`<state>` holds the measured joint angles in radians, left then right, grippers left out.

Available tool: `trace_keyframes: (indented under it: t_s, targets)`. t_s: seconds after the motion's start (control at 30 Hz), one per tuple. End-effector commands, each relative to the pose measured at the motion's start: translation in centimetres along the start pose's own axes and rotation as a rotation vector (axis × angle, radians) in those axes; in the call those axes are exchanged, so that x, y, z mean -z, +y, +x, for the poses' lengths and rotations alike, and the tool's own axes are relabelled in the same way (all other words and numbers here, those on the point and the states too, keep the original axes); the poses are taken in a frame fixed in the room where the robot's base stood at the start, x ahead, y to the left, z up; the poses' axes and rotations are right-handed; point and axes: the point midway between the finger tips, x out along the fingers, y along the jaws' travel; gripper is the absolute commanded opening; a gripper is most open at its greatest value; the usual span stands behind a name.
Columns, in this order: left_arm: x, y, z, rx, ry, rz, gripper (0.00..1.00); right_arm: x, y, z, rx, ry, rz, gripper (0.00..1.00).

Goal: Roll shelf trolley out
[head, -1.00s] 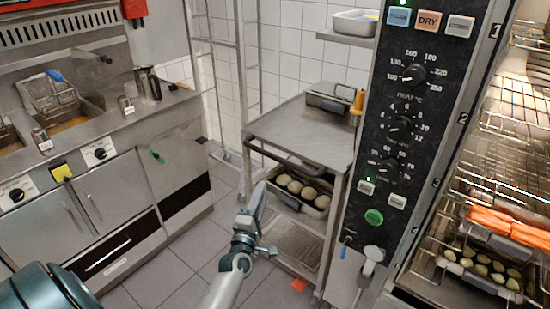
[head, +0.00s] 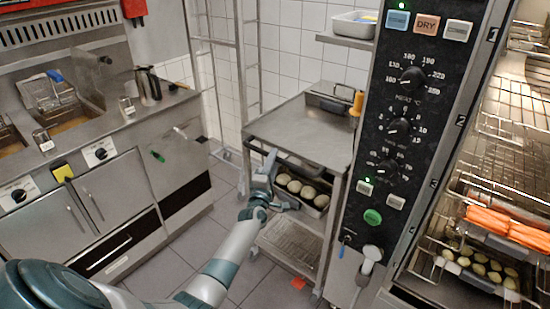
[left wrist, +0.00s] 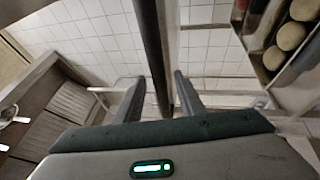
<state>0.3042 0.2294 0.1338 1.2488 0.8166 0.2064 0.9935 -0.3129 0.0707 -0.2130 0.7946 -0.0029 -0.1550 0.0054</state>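The shelf trolley (head: 305,128) is a steel cart standing between the fryer counter and the oven panel. A dark handle bar (head: 301,165) runs along its front edge. A tray of round pale items (head: 302,188) sits on the shelf below the top. My left gripper (head: 268,158) is at the left part of the handle. In the left wrist view the handle bar (left wrist: 151,40) runs between the two fingers of my left gripper (left wrist: 158,82), which are apart with gaps beside the bar. My right gripper is out of view.
The fryer counter (head: 103,135) stands on the left and the oven control panel (head: 385,155) close on the right. A metal pan (head: 328,103) stands on the trolley top. Tiled floor (head: 185,255) is clear in front. A tall metal rack (head: 238,60) stands behind.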

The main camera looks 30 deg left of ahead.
Motion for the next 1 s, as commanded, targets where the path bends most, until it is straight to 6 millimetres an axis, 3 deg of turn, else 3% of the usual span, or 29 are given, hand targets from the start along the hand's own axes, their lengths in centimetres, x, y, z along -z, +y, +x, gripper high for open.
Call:
trace_keyframes:
  t_s: [0.2, 0.57, 0.73, 1.0]
  targets:
    - [0.0, 0.0, 1.7, 0.001, 0.000, 0.000, 0.36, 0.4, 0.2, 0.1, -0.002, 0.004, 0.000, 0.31]
    - [0.0, 0.0, 2.0, 0.001, 0.000, 0.000, 0.36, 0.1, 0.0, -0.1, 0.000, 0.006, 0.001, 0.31]
    - [0.0, 0.0, 1.9, 0.001, 0.000, 0.000, 0.00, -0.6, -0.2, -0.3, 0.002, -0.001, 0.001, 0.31]
    - [0.0, -0.1, 1.9, 0.001, 0.000, 0.000, 0.00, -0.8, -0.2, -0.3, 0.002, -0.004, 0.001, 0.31]
